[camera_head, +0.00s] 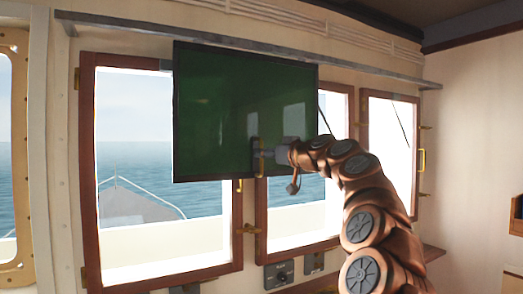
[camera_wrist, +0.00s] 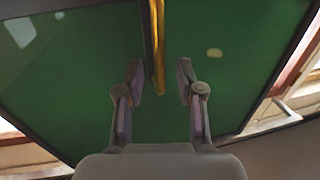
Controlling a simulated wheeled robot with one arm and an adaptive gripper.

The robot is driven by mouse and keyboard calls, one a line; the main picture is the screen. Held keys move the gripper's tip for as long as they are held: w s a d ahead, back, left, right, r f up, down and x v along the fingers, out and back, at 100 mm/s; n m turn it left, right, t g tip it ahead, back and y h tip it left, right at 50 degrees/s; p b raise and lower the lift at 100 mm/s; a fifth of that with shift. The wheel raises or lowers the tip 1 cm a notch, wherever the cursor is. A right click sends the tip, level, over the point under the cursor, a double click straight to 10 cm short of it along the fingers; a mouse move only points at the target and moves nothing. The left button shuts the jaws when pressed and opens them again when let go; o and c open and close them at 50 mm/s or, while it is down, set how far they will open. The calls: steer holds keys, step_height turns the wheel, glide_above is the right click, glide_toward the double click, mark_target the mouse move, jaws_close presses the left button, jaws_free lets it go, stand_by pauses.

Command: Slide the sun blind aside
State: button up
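The sun blind (camera_head: 215,110) is a dark green, dark-framed panel hanging from a long grey rail (camera_head: 240,45). It covers the upper right of the left window and the upper left of the middle window. Its green face fills much of the wrist view (camera_wrist: 85,85). A vertical brass handle (camera_wrist: 158,55) is on the blind, also visible in the head view (camera_head: 261,160). My gripper (camera_wrist: 159,78) is open at the blind's lower right part, and the handle shows between its two fingers, nearer the left one. I cannot tell whether either finger touches it.
Three wood-framed windows line the wall: left (camera_head: 130,240), middle (camera_head: 290,220) and right (camera_head: 385,130). The rail runs clear on both sides of the blind. Brass latches (camera_head: 250,229) stick out from the frames. A small dark box (camera_head: 279,274) sits below the middle window.

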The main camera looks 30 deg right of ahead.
steer(key=shift+w+a+p, duration=0.1)
steer(key=shift+w+p, duration=0.2)
steer(key=shift+w, duration=0.9)
steer(key=shift+c, duration=0.2)
jaws_close()
